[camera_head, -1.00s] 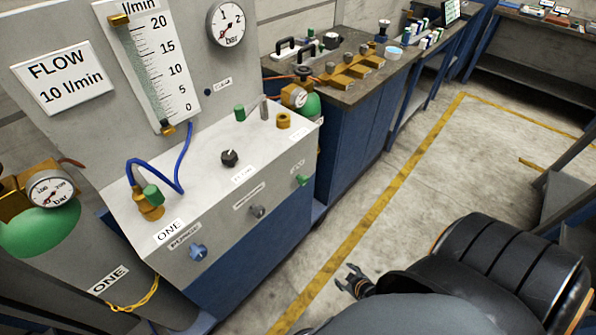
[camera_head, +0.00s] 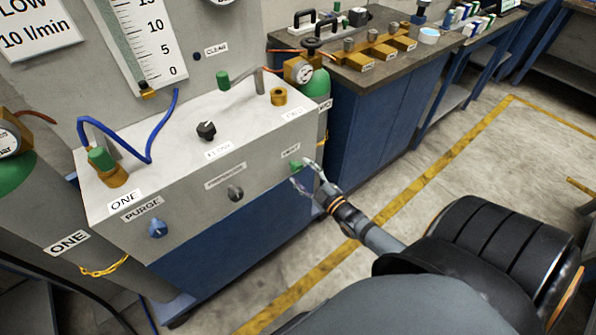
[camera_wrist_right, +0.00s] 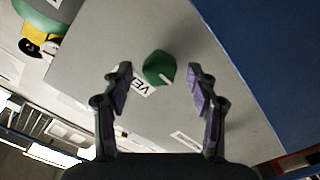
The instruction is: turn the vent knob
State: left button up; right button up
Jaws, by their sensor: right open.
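The vent knob (camera_head: 296,165) is a small green knob on the right end of the grey panel's sloped front face. A partly covered label is beside it. In the right wrist view, the green knob (camera_wrist_right: 158,68) has a pale pointer line. My right gripper (camera_head: 304,178) is open in front of the knob. In the wrist view, the fingers of my right gripper (camera_wrist_right: 159,80) stand on either side of the knob, with a gap on each side. Whether the fingertips reach past the knob's face I cannot tell. My left gripper is not in view.
On the same panel are a blue purge knob (camera_head: 157,228), a grey knob (camera_head: 235,193) and a black flow knob (camera_head: 206,131). A workbench (camera_head: 385,70) with brass fittings stands behind on the right. The floor right of the panel is clear.

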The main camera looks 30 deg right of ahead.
jog(key=shift+w+a+b, duration=0.15)
jog(key=shift+w+b, duration=0.15)
jog(key=shift+w, duration=1.1)
jog(key=c, duration=1.2)
